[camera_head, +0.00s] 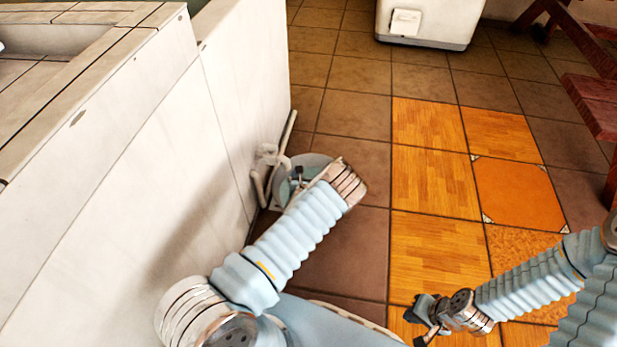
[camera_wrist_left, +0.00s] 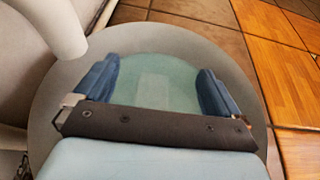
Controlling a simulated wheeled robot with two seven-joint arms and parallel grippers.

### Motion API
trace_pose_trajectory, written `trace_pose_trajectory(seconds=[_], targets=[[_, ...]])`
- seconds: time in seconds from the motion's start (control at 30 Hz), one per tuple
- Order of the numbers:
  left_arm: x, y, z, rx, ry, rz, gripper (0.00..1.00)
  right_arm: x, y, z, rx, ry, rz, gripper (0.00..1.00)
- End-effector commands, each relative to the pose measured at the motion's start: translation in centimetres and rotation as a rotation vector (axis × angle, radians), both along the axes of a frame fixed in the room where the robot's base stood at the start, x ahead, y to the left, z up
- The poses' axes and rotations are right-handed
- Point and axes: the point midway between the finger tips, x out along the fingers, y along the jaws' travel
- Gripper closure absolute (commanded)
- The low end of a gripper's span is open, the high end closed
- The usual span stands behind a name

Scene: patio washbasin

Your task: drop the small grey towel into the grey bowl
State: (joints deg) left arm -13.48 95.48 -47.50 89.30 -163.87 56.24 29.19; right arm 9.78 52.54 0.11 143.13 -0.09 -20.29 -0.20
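The grey bowl (camera_wrist_left: 150,34) fills much of the left wrist view, a round grey rim around a pale teal inside with a lighter rectangular patch. In the head view the bowl (camera_head: 316,160) is low beside the white wall, partly hidden by my left arm. My left gripper (camera_wrist_left: 153,80) is over the bowl, its two blue fingers wide apart with nothing between them. In the head view this gripper (camera_head: 297,176) is mostly hidden behind its wrist. I cannot make out the small grey towel in either view. My right gripper (camera_head: 422,318) is at lower right, above the floor, its dark fingers apart and empty.
A white wall (camera_head: 235,90) with a tiled ledge runs along the left, close to my left arm. Pale bent pipes (camera_head: 262,172) stand beside the bowl. A white box (camera_head: 425,22) and a red wooden bench (camera_head: 592,100) are farther back. The tiled floor between is clear.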

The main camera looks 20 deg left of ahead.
Motion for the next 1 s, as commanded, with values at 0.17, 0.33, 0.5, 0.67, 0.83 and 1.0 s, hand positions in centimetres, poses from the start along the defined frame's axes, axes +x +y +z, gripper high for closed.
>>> trace_pose_trajectory(seconds=[0.17, 0.33, 0.5, 0.67, 0.83, 1.0], targets=[[0.0, 0.0, 0.0, 0.000, 0.001, 0.000, 0.03, 0.0, 0.0, 0.0, 0.000, 0.000, 0.000, 1.00], [-1.1, -0.3, 0.6, -0.001, 0.002, 0.001, 0.03, 0.0, 0.0, 0.5, -0.001, 0.000, 0.000, 1.00], [-4.3, -1.2, 2.1, 0.000, 0.004, 0.002, 0.03, 0.0, -0.1, 1.5, -0.003, -0.002, -0.002, 1.00], [-7.9, -2.2, 3.6, 0.000, 0.003, 0.001, 0.03, 0.1, -0.2, 2.3, -0.006, -0.003, -0.003, 1.00], [-10.8, -3.0, 4.7, 0.000, 0.002, 0.000, 0.03, 0.1, -0.3, 2.7, -0.007, -0.005, -0.004, 1.00], [-12.1, -3.3, 5.2, 0.000, 0.001, 0.000, 0.03, 0.1, -0.3, 2.9, -0.008, -0.005, -0.005, 1.00]])
